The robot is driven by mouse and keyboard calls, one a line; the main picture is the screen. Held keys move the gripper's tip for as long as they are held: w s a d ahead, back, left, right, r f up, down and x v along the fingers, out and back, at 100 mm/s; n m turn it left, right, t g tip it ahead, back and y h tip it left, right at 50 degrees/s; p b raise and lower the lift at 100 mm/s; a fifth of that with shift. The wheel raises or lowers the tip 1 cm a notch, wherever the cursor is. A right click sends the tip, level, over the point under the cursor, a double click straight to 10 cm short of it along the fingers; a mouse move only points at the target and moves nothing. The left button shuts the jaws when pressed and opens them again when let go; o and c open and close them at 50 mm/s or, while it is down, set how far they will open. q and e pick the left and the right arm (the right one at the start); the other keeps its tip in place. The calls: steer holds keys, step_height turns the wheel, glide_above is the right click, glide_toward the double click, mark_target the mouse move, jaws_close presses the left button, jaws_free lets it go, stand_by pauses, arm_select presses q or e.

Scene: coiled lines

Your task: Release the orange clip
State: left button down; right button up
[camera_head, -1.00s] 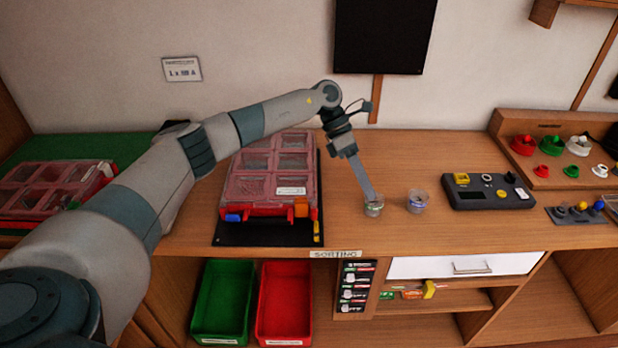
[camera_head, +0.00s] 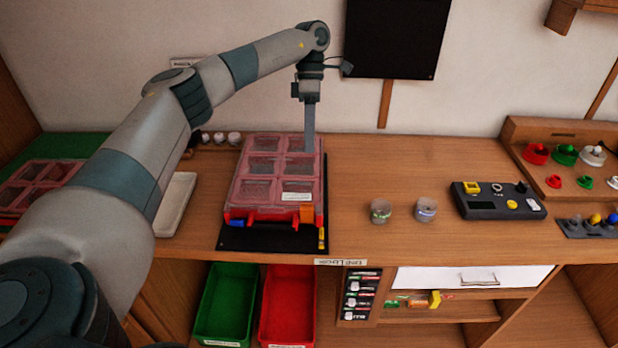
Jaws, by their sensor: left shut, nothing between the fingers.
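The orange clip (camera_head: 306,214) is on the front right of the red organizer box (camera_head: 233,190), which has a clear compartment lid that looks closed. A blue clip (camera_head: 236,222) is at the box's front left. My left gripper (camera_head: 309,148) is shut and empty, pointing down over the back right part of the lid, well behind the orange clip. I cannot tell whether its tips touch the lid. My right gripper is out of view.
The box lies on a black mat (camera_head: 265,240). Two small clear cups (camera_head: 381,211) (camera_head: 426,209) stand to the right, with a dark button panel (camera_head: 497,200) beyond. Green (camera_head: 226,305) and red (camera_head: 288,305) bins sit below. The counter between box and cups is clear.

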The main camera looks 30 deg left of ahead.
arm_select(q)
steer(key=shift+f, duration=0.1)
steer(key=p, duration=0.5)
glide_toward(309, 199)
steer(key=f, duration=0.5)
steer(key=shift+a, duration=0.2)
steer(key=shift+s+d+f+p, duration=0.1)
steer(key=shift+s+d+p, duration=0.25)
steer(key=shift+s+p, duration=0.2)
steer(key=shift+s+d+f+p, duration=0.1)
steer(key=shift+s+d+p, duration=0.25)
steer(key=shift+s+p, duration=0.15)
steer(key=shift+s+d+f+p, duration=0.1)
steer(key=shift+s+d+p, duration=0.25)
steer(key=shift+s, duration=0.2)
